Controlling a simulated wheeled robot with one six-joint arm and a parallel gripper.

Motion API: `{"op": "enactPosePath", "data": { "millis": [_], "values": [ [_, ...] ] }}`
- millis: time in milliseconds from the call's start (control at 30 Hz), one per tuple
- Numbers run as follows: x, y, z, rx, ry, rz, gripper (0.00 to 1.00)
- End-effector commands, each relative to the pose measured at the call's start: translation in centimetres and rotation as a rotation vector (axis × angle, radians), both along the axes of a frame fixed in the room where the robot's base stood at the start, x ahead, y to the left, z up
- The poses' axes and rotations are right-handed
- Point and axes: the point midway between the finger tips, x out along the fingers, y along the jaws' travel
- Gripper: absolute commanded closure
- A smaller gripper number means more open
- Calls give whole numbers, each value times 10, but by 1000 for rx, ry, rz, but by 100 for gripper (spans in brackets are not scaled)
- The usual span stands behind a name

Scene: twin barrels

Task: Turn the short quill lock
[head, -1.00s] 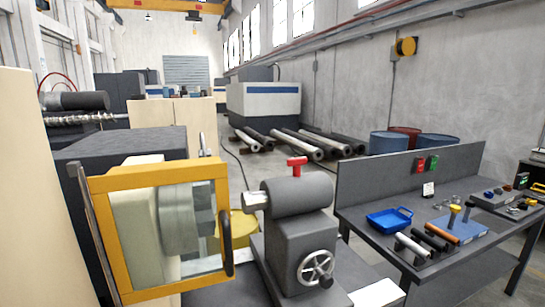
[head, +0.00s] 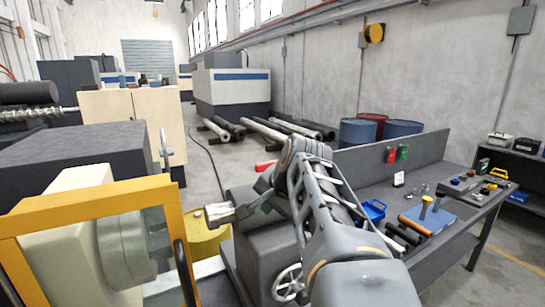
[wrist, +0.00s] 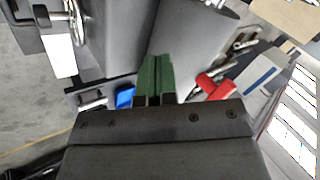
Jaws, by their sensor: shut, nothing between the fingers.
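The short quill lock, a red T-shaped handle (head: 265,166), stands on top of the grey tailstock (head: 258,240) in the head view, partly hidden behind my arm. It also shows in the wrist view (wrist: 220,88), to the right of my fingers and apart from them. My gripper (head: 264,184) is over the tailstock, just below the red handle in the picture and largely hidden by my own wrist. In the wrist view its green fingers (wrist: 155,80) are closed together with nothing between them, pointing at the grey tailstock body.
The yellow-framed guard (head: 95,205) stands at left. The quill end (head: 228,211) sticks out left of the tailstock, and the handwheel (head: 289,282) is on its front.

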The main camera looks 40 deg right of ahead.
Motion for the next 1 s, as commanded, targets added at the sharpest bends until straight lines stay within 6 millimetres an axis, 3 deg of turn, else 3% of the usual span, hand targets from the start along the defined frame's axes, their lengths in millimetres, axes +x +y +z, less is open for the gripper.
{"op": "enactPosePath", "data": {
  "millis": [33, 100, 200, 333, 467, 933, 1000],
  "values": [
    [-1, -21, 29, 47, -42, -98, 100],
    [-3, -41, 58, 114, -94, -208, 100],
    [-9, -62, 89, 182, -152, -317, 100],
    [-13, -77, 109, 230, -194, -393, 100],
    [-5, -82, 105, 246, -205, -414, 100],
    [56, -90, 47, 244, -203, -414, 100],
    [66, -92, 50, 243, -204, -414, 100]
  ]
}}
